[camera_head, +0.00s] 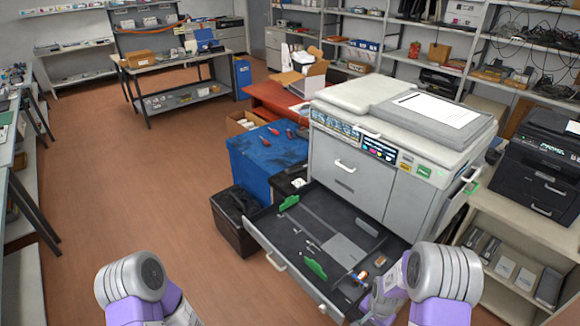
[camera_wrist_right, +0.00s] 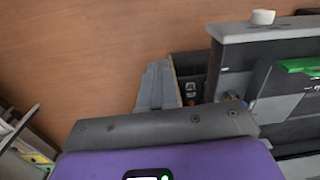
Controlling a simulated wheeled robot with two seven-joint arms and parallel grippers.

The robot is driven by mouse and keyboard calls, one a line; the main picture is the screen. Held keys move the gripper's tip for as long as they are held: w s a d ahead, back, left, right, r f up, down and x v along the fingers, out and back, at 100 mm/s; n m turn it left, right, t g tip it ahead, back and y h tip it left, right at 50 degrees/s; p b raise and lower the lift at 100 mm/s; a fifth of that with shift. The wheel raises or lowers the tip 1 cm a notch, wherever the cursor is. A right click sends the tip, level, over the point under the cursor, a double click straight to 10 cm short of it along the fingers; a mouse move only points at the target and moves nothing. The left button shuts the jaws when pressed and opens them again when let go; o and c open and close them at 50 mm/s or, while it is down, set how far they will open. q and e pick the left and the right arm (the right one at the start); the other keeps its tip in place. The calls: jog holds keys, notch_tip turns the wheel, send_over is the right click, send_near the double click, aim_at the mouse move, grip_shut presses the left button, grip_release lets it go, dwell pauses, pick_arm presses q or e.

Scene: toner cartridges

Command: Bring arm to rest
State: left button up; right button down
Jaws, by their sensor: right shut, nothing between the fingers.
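My right arm comes in at the bottom right of the head view. Its wrist hangs over the near right corner of the printer's pulled-out drawer (camera_head: 275,262). In the right wrist view my right gripper (camera_wrist_right: 157,88) shows as grey fingers, closed together and empty. The drawer's grey front edge lies to their right, and I cannot tell whether they touch it. My left arm shows at the bottom left of the head view, over the floor; its gripper is out of the picture.
The large grey printer (camera_head: 372,180) stands behind the drawer. Inside the drawer are green guides (camera_head: 314,268) and small loose parts. A black bin (camera_head: 233,218) and a blue cabinet (camera_head: 262,155) stand to its left. A shelf unit (camera_head: 510,250) stands at right. The floor at left is clear.

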jog(key=s+a+f+n+y+b, duration=0.1)
jog(key=a+f+n+b, duration=0.15)
jog(key=a+f, duration=0.45)
pick_arm(q)
notch_tip(320, 180, down, 11)
jog(key=w+b, duration=0.2)
jog(key=b, duration=0.5)
jog(key=shift+w, duration=0.15)
pick_arm(e)
jog(key=s+a+f+n+y, duration=0.2)
jog(key=s+a+f+n, duration=0.2)
jog(key=s+a+f, duration=0.3)
jog(key=s+f, duration=0.2)
jog(key=s, duration=0.2)
jog(key=shift+a+y, duration=0.3)
jog(key=shift+y, duration=0.1)
pick_arm(q)
jog(key=shift+r, duration=0.1)
